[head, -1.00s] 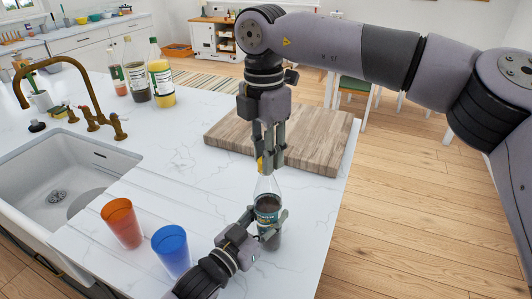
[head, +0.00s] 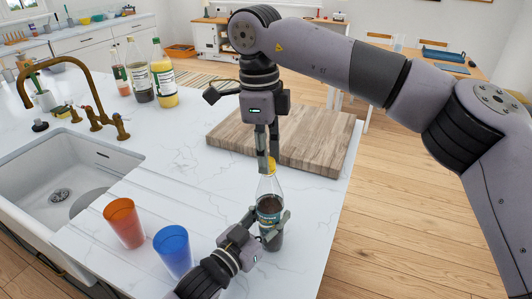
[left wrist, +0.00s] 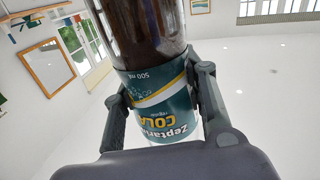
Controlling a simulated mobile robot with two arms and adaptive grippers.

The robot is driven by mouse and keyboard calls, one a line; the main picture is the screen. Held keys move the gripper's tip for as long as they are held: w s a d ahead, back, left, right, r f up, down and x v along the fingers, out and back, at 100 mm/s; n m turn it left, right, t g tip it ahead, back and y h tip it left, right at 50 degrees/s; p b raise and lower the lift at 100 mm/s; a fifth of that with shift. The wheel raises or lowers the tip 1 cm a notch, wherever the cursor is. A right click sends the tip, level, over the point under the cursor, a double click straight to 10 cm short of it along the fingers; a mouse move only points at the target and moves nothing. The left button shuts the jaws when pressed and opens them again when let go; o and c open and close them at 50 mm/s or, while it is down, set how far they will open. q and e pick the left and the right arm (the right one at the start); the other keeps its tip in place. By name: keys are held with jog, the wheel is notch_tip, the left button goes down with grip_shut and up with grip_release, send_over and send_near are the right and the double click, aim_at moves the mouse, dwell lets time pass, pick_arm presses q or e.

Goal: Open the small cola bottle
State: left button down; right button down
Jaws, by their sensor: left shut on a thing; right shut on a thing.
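The small cola bottle (head: 269,205) stands upright near the counter's right edge, with dark cola and a teal label. My left gripper (head: 265,228) is shut around its lower body. In the left wrist view the fingers (left wrist: 160,95) press on both sides of the label (left wrist: 163,100), which appears upside down. My right gripper (head: 268,165) comes down from above and is shut on the yellow cap (head: 271,166) at the bottle's top. The cap is partly hidden by the fingers.
A wooden cutting board (head: 318,142) lies just behind the bottle. An orange cup (head: 124,223) and a blue cup (head: 173,252) stand to the left, by the sink (head: 60,185). Several bottles (head: 163,75) stand at the back left. The counter between is clear.

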pick_arm(q)
jog(key=shift+f, duration=0.3)
pick_arm(e)
jog(key=n, duration=0.6)
jog(key=shift+s+n, duration=0.2)
jog(key=shift+n, duration=0.2)
jog(key=n, duration=0.8)
jog(key=shift+s+n, duration=0.1)
jog(key=shift+n, duration=0.2)
jog(key=n, duration=0.4)
jog(key=shift+d+n, duration=0.1)
jog(key=shift+n, duration=0.3)
pick_arm(q)
jog(key=shift+a, duration=0.1)
pick_arm(e)
jog(key=shift+r, duration=0.2)
jog(key=shift+r, duration=0.95)
